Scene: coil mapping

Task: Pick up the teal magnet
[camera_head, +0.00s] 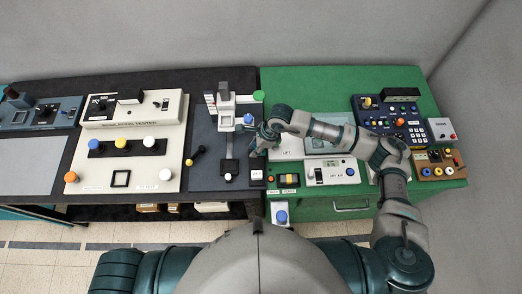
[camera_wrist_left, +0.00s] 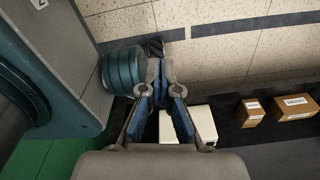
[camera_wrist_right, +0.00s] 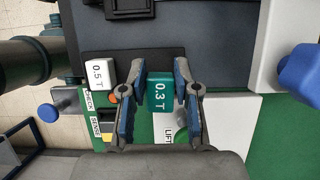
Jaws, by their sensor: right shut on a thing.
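The teal magnet (camera_wrist_right: 159,92), a block marked "0.3 T", sits between the two fingers of my right gripper (camera_wrist_right: 155,85) in the right wrist view. The fingers are shut on it. In the head view my right gripper (camera_head: 262,142) is over the seam between the dark and green tables, and hides the teal magnet. A white block marked "0.5 T" (camera_wrist_right: 98,74) lies just left of the fingers in the right wrist view.
The green table (camera_head: 330,208) carries a lift panel (camera_head: 330,172), a blue button console (camera_head: 392,122) and small control boxes. The dark table holds a cream panel (camera_head: 120,180) with knobs and a grey coil stand (camera_head: 226,112). Boxes (camera_wrist_left: 296,108) stand on a low shelf.

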